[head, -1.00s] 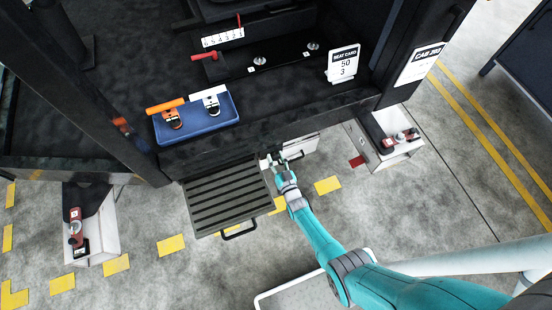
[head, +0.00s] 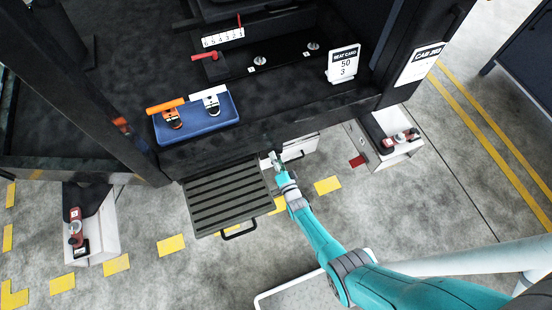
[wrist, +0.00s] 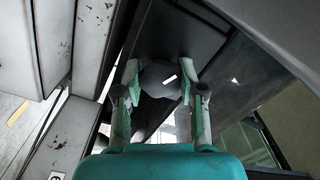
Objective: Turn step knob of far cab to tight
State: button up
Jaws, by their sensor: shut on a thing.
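The cab's ribbed dark step (head: 228,198) sticks out low at the front of the cab, with a black handle at its near edge. My gripper (head: 274,159) is at the right rear corner of the step, under the cab's front sill. In the wrist view my gripper (wrist: 159,82) has its two fingers on either side of a dark rounded knob (wrist: 158,76) with a small white mark, and is shut on it. In the head view the knob is mostly hidden by the gripper and sill. I cannot read its setting.
A blue tray (head: 195,130) with an orange-handled and a white-handled tool stands on the sill above. A seat card (head: 343,63) and a cab sign (head: 419,63) are to the right. White side boxes (head: 399,151) flank the cab.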

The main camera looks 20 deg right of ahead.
jog(key=shift+m, duration=0.8)
jog(key=o, duration=1.2)
jog(key=shift+c, duration=0.2)
